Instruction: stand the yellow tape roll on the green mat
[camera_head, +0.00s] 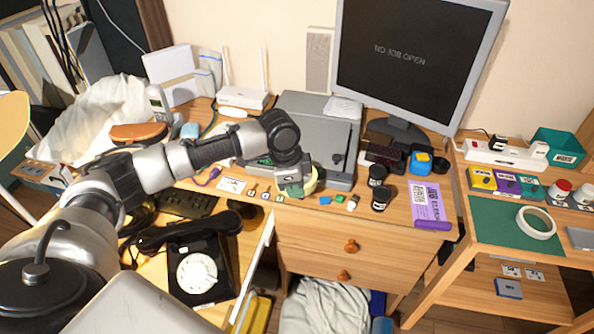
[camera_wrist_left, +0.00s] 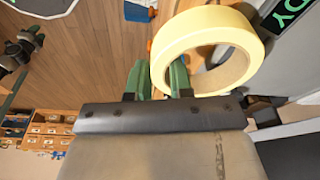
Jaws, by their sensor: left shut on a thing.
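The yellow tape roll (camera_wrist_left: 203,32) is in my left gripper (camera_wrist_left: 157,76). In the left wrist view one green fingertip is inside the ring and the other is outside, pinching its wall. In the head view the roll (camera_head: 313,181) shows as a pale yellow sliver beside my left gripper (camera_head: 293,190), above the desk in front of the printer; most of it is hidden. The green mat (camera_head: 492,214) lies on the right-hand wooden unit. A white tape roll (camera_head: 536,222) lies flat on the mat's right part. My right gripper is not in view.
Yellow, purple and green boxes (camera_head: 506,184) line the mat's back edge. A black dial phone (camera_head: 198,270) is at front left. The mat's left part is bare.

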